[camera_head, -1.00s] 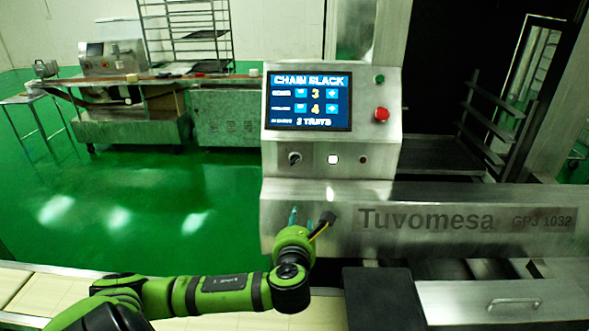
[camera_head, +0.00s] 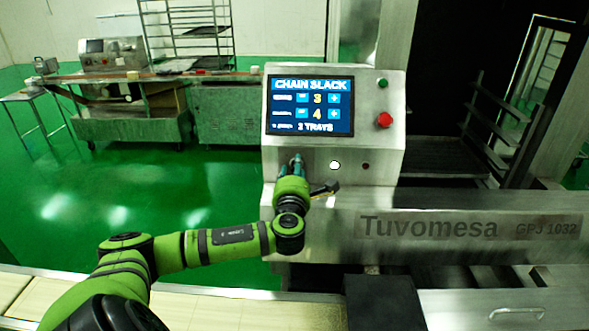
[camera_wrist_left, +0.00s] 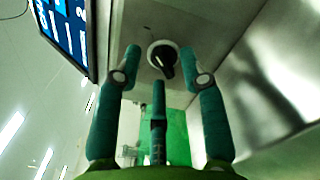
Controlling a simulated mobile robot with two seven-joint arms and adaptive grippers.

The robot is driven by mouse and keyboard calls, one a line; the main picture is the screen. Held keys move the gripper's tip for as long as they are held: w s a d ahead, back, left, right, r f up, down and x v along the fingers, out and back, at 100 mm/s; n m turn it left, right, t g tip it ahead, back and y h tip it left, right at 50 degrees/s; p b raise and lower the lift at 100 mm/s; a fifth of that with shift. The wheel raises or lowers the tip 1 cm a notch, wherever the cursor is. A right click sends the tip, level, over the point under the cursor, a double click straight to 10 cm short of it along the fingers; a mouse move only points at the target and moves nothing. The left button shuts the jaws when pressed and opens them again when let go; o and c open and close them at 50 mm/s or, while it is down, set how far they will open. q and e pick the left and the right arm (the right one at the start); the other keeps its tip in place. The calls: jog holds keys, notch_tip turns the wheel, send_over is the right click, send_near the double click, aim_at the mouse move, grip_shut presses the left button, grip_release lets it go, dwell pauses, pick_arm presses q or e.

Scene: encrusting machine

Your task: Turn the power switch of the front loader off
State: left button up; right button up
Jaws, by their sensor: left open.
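The power switch is a round black rotary knob on a pale base, on the machine's metal control panel. It shows in the left wrist view (camera_wrist_left: 163,58), its pointer tilted off vertical. My left gripper (camera_wrist_left: 166,65) is open, with its teal fingers on either side of the knob and the knob between the tips; I cannot tell whether they touch it. In the head view my left gripper (camera_head: 295,163) is at the lower left of the control panel (camera_head: 391,95) and hides the knob. The right gripper is not in view.
The panel has a screen (camera_head: 311,105) reading "CHAIN SLACK", a green button (camera_head: 383,83), a red button (camera_head: 384,120) and a white round light (camera_head: 334,165). The "Tuvomesa" machine body (camera_head: 330,235) lies below. Other machines stand far behind on the green floor.

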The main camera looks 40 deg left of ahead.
pick_arm(q)
grip_shut()
jog(key=shift+n, duration=0.4)
jog(key=n+p, duration=0.1)
jog(key=n, duration=0.7)
jog(key=shift+f, duration=0.15)
jog(key=n, duration=0.5)
jog(key=shift+f+n, duration=0.15)
jog(key=shift+n, duration=0.25)
jog(key=shift+n+b, duration=0.55)
jog(key=shift+n, duration=1.05)
